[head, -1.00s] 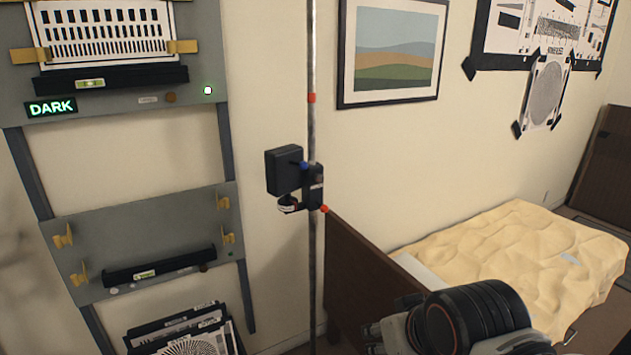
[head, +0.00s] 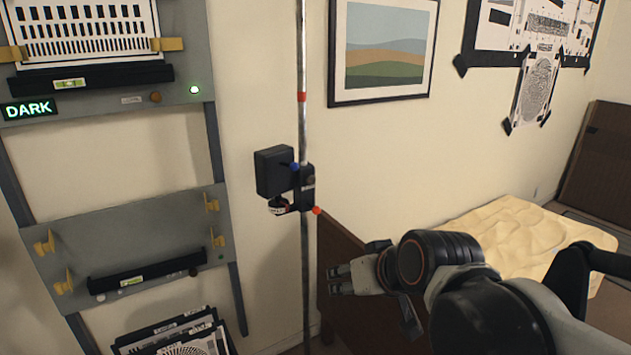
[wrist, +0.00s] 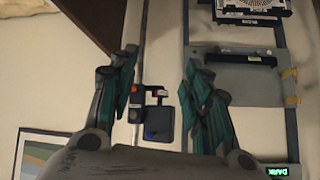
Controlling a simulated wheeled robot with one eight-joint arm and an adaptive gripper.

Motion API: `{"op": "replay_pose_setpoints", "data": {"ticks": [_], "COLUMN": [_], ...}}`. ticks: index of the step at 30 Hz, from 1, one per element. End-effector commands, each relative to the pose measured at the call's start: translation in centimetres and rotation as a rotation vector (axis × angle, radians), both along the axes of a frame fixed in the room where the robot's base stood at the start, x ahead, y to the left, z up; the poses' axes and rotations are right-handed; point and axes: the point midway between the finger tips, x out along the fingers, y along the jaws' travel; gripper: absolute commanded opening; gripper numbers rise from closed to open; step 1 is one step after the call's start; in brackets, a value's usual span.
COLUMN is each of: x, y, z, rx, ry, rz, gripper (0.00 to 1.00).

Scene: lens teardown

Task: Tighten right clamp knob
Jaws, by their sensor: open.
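A black clamp (head: 307,187) grips a vertical metal pole (head: 303,130) in the head view. A red knob (head: 316,211) sits at its lower right and a blue knob (head: 295,167) at its upper left. A black box (head: 273,171) is mounted on its left. My gripper (head: 335,280) is open and empty, below and right of the red knob, apart from it, with fingers toward the pole. In the wrist view, which is upside down, the clamp (wrist: 137,108), red knob (wrist: 135,88) and blue knob (wrist: 150,135) show between the spread fingers (wrist: 160,72).
A grey rack (head: 135,225) with yellow clips stands left of the pole. Chart boards (head: 180,335) lean below it. A brown bed headboard (head: 340,245) and bed (head: 520,235) are at right, behind my arm. A framed picture (head: 382,50) hangs on the wall.

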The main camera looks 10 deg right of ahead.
Motion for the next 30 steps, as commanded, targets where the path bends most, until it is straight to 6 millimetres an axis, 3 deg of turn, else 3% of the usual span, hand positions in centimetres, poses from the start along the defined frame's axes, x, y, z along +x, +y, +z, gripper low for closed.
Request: {"op": "replay_pose_setpoints", "data": {"ticks": [1, 6, 15, 24, 30], "x": [2.1, 8.4, 16.9, 23.0, 24.6], "y": [0.1, 0.2, -0.2, -3.7, -5.9], "z": [0.7, 2.7, 3.1, 2.8, 2.4], "rx": [0.021, 0.099, 0.360, 0.627, 0.726], "ry": [-0.031, -0.148, -0.302, -0.484, -0.568], "rz": [0.001, 0.003, -0.014, -0.069, -0.104], "gripper": [0.45, 0.45, 0.45, 0.45, 0.45]}}
